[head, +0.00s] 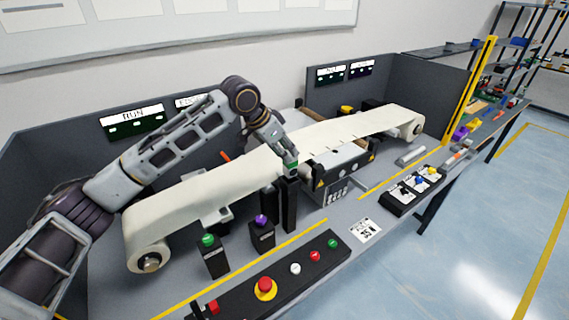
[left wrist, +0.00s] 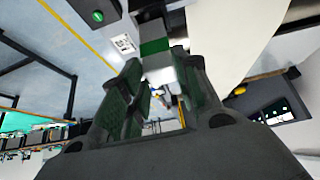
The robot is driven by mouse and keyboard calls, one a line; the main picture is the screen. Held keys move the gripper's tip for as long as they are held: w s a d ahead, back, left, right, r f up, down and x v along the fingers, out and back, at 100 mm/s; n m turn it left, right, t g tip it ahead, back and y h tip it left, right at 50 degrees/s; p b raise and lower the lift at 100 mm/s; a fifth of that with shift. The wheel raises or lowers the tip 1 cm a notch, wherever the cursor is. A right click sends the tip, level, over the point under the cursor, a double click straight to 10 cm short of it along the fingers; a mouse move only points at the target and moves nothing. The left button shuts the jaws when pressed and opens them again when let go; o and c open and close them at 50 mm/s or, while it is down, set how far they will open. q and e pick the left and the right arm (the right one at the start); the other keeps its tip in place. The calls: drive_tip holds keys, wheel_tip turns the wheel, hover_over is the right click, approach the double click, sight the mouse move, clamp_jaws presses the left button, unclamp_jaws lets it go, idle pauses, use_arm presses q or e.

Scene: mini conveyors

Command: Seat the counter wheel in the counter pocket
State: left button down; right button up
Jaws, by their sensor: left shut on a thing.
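My left gripper (head: 290,162) is over the front edge of the belt, right above a tall black post (head: 289,207). In the left wrist view, the left gripper (left wrist: 160,85) is shut on a pale grey piece with a green band (left wrist: 155,47). I cannot tell if this piece is the counter wheel, as the fingers hide part of it. A dark part shows beyond it; I cannot tell if the piece touches the post. No pocket opening can be made out. My right gripper is not in view.
A cream conveyor belt (head: 185,198) runs across the table. Stands with a green button (head: 212,255) and a purple button (head: 262,235) are in front. A button panel (head: 317,263) lies nearer. A black tray (head: 400,200) with small parts sits to the right, past a printed card (head: 366,230).

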sight(285, 164)
use_arm(q)
drive_tip(key=shift+f+p, duration=0.3)
drive_tip(key=shift+f, duration=2.15)
drive_tip(key=shift+f, duration=0.15)
drive_tip(key=c, duration=1.1)
unclamp_jaws()
drive_tip(key=shift+o, duration=0.2)
drive_tip(key=b+v, duration=0.1)
drive_tip(key=v, duration=1.1)
